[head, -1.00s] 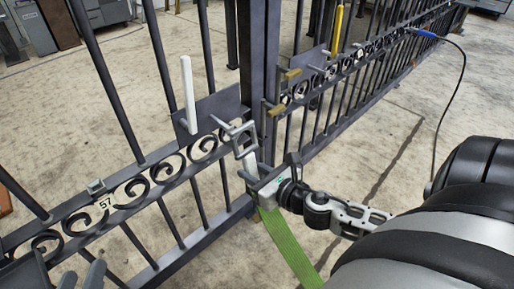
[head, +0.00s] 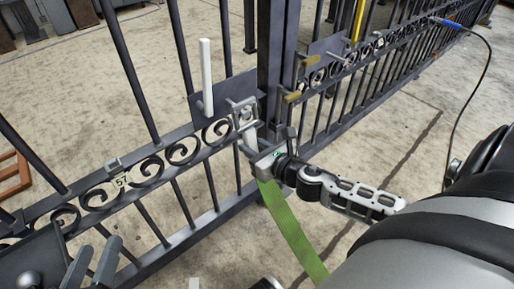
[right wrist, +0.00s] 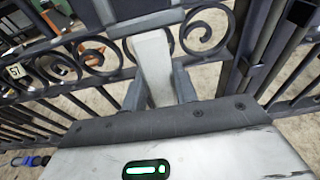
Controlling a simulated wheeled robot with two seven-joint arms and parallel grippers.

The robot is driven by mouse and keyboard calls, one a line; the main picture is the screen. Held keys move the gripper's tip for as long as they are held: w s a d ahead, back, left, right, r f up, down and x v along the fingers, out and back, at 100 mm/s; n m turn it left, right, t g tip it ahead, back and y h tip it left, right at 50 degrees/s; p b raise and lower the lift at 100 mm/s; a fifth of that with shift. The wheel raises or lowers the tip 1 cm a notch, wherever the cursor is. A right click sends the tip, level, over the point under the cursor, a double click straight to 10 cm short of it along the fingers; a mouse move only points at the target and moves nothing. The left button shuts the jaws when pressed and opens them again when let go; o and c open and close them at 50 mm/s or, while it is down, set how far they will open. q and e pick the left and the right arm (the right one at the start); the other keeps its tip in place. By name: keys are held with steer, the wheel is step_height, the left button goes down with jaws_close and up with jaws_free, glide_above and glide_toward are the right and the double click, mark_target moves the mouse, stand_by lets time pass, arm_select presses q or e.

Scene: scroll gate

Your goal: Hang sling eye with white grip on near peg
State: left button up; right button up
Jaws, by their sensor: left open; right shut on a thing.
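The sling's metal eye (head: 246,118) is a squarish grey loop at the gate's middle post. Below it the pale grip (head: 243,150) runs down into my right gripper (head: 262,158), which is shut on it. The grip also shows between the fingers in the right wrist view (right wrist: 153,65). A green strap (head: 292,230) hangs below the gripper. The near peg (head: 233,101) projects from the dark plate on the near gate leaf, right by the eye. I cannot tell whether it passes through the eye. My left gripper (head: 93,262) is open and empty at lower left.
A white upright bar (head: 206,78) stands at the near plate, and a yellow one (head: 358,20) at the far leaf. Brass-coloured pieces (head: 292,97) project near the middle post. Scrollwork bars (head: 150,168) carry a "57" tag. Concrete floor in front is open.

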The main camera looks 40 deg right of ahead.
steer(key=shift+x, duration=0.9)
steer(key=shift+w+a+f+b, duration=0.1)
steer(key=shift+w+f+b, duration=0.25)
steer(key=shift+w, duration=0.35)
arm_select(q)
steer(key=shift+d+r, duration=0.1)
steer(key=shift+r, duration=0.15)
arm_select(e)
steer(key=shift+f, duration=0.1)
steer(key=o, duration=1)
arm_select(q)
steer(key=shift+f, duration=0.2)
arm_select(e)
steer(key=o, duration=0.4)
